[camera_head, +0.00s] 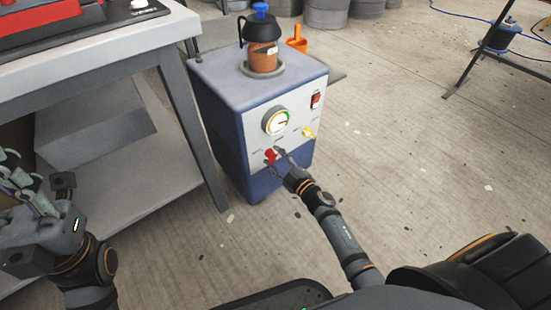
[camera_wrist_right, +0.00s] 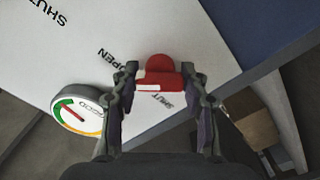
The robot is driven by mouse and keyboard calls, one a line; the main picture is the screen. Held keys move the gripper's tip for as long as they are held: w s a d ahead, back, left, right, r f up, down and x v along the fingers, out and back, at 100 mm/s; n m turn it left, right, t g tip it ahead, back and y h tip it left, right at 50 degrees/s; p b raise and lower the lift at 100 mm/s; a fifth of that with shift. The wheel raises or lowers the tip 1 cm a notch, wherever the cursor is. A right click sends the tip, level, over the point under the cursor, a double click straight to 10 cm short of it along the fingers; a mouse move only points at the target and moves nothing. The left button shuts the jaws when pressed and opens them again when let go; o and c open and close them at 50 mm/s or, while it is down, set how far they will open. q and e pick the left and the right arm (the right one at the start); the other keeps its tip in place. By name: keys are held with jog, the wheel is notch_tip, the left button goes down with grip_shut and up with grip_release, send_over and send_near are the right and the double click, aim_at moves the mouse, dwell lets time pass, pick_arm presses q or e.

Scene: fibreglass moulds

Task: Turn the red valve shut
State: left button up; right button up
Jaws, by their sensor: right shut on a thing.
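The red valve (camera_head: 271,155) is on the lower left of the pale front panel of a blue cabinet (camera_head: 262,182). My right gripper (camera_head: 279,157) reaches it from the front. In the right wrist view the red valve (camera_wrist_right: 160,70) has a white stripe along its handle and sits between the two fingers of my right gripper (camera_wrist_right: 160,80), which is shut on it. The word OPEN shows to the upper left of the valve and SHUT just below it. My left gripper (camera_head: 36,178) is at the far left with its fingers apart and empty.
A round gauge (camera_head: 275,121), a yellow valve (camera_head: 308,133) and a red switch (camera_head: 316,100) share the panel. A pot with a blue knob (camera_head: 262,50) and an orange cup (camera_head: 297,44) are on or behind the top. A workbench (camera_head: 110,48) stands left.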

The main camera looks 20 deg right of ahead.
jog(key=shift+n, duration=0.3)
jog(key=n, duration=0.7)
jog(key=n+b, duration=0.1)
jog(key=n, duration=0.4)
jog(key=n+b, duration=0.1)
jog(key=n, duration=0.4)
dwell(0.4)
jog(key=o, duration=1.2)
jog(key=shift+r, duration=0.1)
jog(key=shift+c, duration=0.2)
